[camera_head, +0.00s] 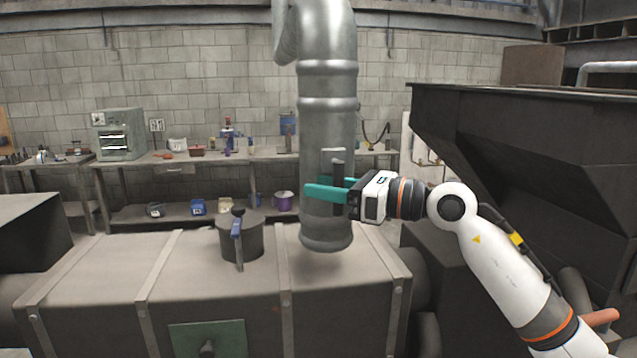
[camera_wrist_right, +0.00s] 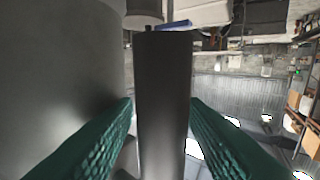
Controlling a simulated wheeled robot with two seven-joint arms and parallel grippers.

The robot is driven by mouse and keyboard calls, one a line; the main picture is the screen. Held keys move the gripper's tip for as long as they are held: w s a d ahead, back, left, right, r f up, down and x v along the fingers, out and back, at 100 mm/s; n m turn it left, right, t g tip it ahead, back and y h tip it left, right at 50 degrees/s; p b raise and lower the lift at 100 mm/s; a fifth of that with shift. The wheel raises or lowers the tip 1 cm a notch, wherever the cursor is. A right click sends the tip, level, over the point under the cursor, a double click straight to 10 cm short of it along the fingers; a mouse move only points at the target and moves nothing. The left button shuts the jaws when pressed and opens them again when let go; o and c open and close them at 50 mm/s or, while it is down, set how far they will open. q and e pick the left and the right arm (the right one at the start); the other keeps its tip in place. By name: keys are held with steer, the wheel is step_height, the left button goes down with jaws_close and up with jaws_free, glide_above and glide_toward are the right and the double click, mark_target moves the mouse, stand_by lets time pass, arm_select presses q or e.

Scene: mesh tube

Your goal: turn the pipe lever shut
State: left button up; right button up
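The large grey metal pipe (camera_head: 327,95) hangs in the middle of the head view. A dark upright lever (camera_head: 338,165) stands out from its front, next to a light bracket. My right gripper (camera_head: 325,188) comes in from the right, its teal fingers on either side of the lever. In the right wrist view the dark lever (camera_wrist_right: 162,100) runs between the two green fingers (camera_wrist_right: 160,105), with narrow gaps beside it. The fingers look open around it; contact is unclear. The pipe (camera_wrist_right: 60,70) fills the left of that view. My left gripper is not in view.
A grey tank (camera_head: 215,280) with metal straps lies below the pipe. A short drum with a blue handle (camera_head: 237,227) stands on it, left of the pipe. A dark hopper (camera_head: 540,150) fills the right side. A workbench (camera_head: 235,165) with tools runs along the back wall.

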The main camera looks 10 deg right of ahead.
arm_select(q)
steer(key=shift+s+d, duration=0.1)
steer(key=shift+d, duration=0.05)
arm_select(e)
steer(key=shift+c, duration=0.6)
jaws_close()
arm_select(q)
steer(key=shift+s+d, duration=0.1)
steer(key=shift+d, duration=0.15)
